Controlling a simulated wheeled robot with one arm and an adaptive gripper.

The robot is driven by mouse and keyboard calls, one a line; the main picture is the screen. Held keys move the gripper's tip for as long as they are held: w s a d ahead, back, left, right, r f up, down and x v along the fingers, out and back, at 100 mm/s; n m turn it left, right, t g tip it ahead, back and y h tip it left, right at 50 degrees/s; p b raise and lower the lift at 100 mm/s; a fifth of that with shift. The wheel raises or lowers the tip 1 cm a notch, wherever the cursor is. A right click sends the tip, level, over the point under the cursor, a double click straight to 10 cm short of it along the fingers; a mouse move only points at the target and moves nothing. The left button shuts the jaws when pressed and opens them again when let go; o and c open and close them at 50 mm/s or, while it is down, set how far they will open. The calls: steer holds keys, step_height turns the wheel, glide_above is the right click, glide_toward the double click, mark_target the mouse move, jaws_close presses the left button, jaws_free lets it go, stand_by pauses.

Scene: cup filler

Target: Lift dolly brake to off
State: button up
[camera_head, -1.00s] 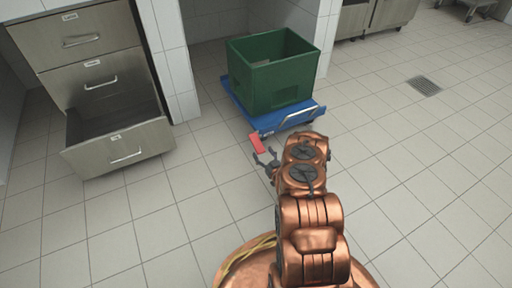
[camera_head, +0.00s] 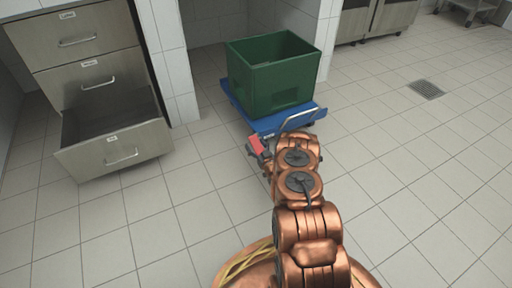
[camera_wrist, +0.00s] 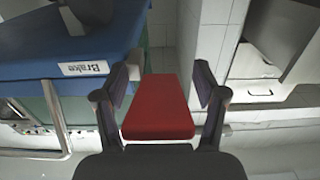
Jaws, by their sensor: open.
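The red brake pedal (camera_head: 256,144) sticks out from the near left corner of the blue dolly (camera_head: 272,123). In the wrist view the red pedal (camera_wrist: 158,108) lies between my gripper's two fingers, with a small gap on each side. My gripper (camera_head: 258,148) is open around the pedal, not closed on it. The wrist view also shows the dolly's blue deck (camera_wrist: 60,50) with a white label reading "Brake" (camera_wrist: 83,68). Where the pedal joins the dolly is not clear.
A green crate (camera_head: 272,78) stands on the dolly. A cabinet with an open bottom drawer (camera_head: 115,148) stands at the left. A floor drain (camera_head: 426,89) is at the right; the tiled floor around is clear.

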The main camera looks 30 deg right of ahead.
steer(key=shift+c, duration=0.3)
jaws_close()
